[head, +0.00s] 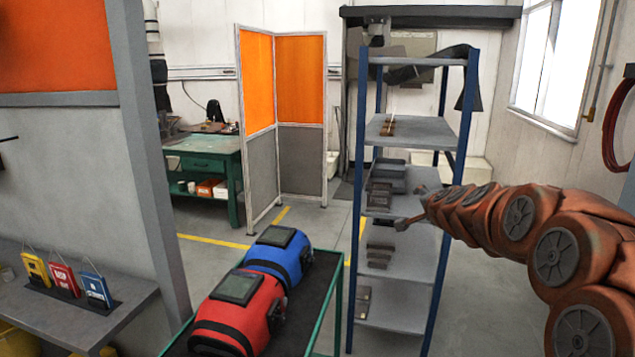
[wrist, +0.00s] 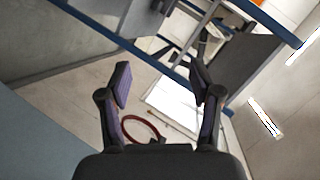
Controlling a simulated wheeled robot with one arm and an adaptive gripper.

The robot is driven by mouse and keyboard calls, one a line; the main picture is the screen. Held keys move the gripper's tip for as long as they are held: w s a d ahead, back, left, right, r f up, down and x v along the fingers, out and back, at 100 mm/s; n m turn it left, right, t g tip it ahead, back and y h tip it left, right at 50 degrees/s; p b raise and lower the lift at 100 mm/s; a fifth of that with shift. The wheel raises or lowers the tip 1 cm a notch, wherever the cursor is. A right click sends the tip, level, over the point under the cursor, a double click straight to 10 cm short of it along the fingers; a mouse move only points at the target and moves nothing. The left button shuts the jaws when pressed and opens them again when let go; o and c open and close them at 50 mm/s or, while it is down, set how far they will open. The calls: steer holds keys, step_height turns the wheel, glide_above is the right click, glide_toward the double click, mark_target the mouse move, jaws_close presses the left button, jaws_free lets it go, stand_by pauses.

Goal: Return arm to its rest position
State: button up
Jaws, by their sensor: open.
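My gripper (head: 408,207) is at the end of my orange-brown arm, which reaches in from the right in the head view. It is in front of the middle shelves of the blue-posted shelf unit (head: 408,133), and I cannot tell how close it is. In the wrist view my gripper (wrist: 161,85) shows two dark fingers spread wide apart, with nothing between them. The view between the fingers is tilted, with a blue shelf beam (wrist: 130,48) crossing behind them.
A grey ledge (head: 70,318) holds small tags at left. Orange screens (head: 300,80) and a green workbench (head: 212,165) stand behind. Floor right of the shelf is clear.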

steer(key=s+a+f+n+g+y, duration=0.3)
steer(key=s+a+n+y, duration=0.15)
steer(key=s+a, duration=0.6)
steer(key=s+a+f+n+g, duration=0.1)
steer(key=s+f+n+g, duration=0.1)
steer(key=s, duration=0.7)
steer(key=s+a+f+n+g, duration=0.2)
steer(key=s+f+g, duration=0.1)
steer(key=s, duration=0.5)
steer(key=s+a+f+n+g, duration=0.1)
steer(key=s+f+n+g, duration=0.1)
steer(key=s+f, duration=0.3)
steer(key=s+h, duration=0.1)
steer(key=s, duration=0.3)
steer(key=shift+s+a+n+g, duration=0.3)
steer(key=shift+s+n+g, duration=0.05)
steer(key=shift+g, duration=0.05)
steer(key=s+d+f+g, duration=0.1)
steer(key=s, duration=0.5)
steer(key=s+d+f+n+g+h, duration=0.1)
steer(key=s+d+g, duration=0.1)
steer(key=s, duration=0.4)
steer(key=s+d+f+n+g+h, duration=0.1)
steer(key=s+d+f, duration=0.1)
steer(key=s, duration=0.5)
steer(key=shift+d+g, duration=0.25)
steer(key=shift+g, duration=0.15)
steer(key=shift+c, duration=0.2)
